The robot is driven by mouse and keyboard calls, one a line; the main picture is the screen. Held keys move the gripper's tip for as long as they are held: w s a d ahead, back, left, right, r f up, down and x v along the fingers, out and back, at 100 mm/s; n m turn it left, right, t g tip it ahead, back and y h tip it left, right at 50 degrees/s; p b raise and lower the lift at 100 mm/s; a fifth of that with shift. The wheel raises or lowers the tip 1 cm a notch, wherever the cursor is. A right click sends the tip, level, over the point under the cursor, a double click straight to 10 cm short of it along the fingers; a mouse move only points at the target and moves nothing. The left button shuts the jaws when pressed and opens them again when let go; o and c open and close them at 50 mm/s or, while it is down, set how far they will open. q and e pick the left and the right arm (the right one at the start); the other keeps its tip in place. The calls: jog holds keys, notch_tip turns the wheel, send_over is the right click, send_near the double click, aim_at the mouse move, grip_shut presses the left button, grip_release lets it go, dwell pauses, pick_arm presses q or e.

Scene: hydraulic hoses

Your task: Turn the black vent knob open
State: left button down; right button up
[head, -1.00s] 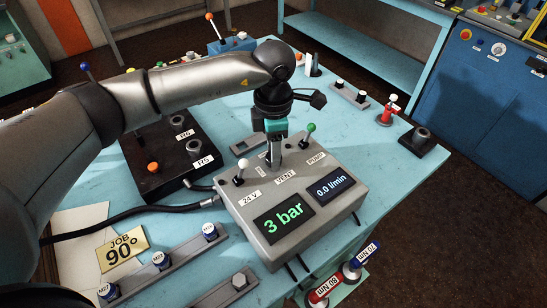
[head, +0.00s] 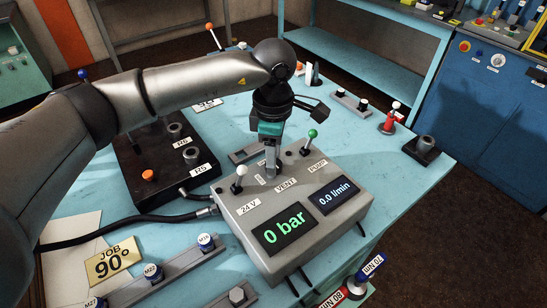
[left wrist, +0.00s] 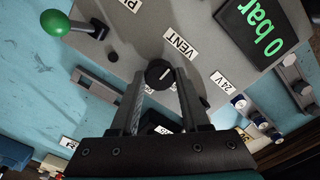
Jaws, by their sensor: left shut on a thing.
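The grey control box (head: 238,222) stands on the blue bench, with a VENT label (head: 285,186) in the middle of its top. The black vent knob (left wrist: 158,73) is a round knob with a white line, seen in the left wrist view beside the VENT label. My left gripper (head: 273,172) reaches down onto the box from above. In the left wrist view its fingertips (left wrist: 160,80) are closed about the knob. In the head view the fingers hide most of the knob. The box's display (head: 284,230) reads 0 bar. My right gripper is in neither view.
A white-ball lever (head: 240,172) by the 24 V label and a green-ball lever (head: 311,135) by the PUMP label stand on either side of my left gripper. A black block with ports (head: 140,175) and a hose lie to the left.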

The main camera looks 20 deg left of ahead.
pick_arm(q)
jog(key=shift+r, duration=0.1)
jog(key=shift+c, duration=1.9)
grip_release()
notch_tip(320, 180, up, 15)
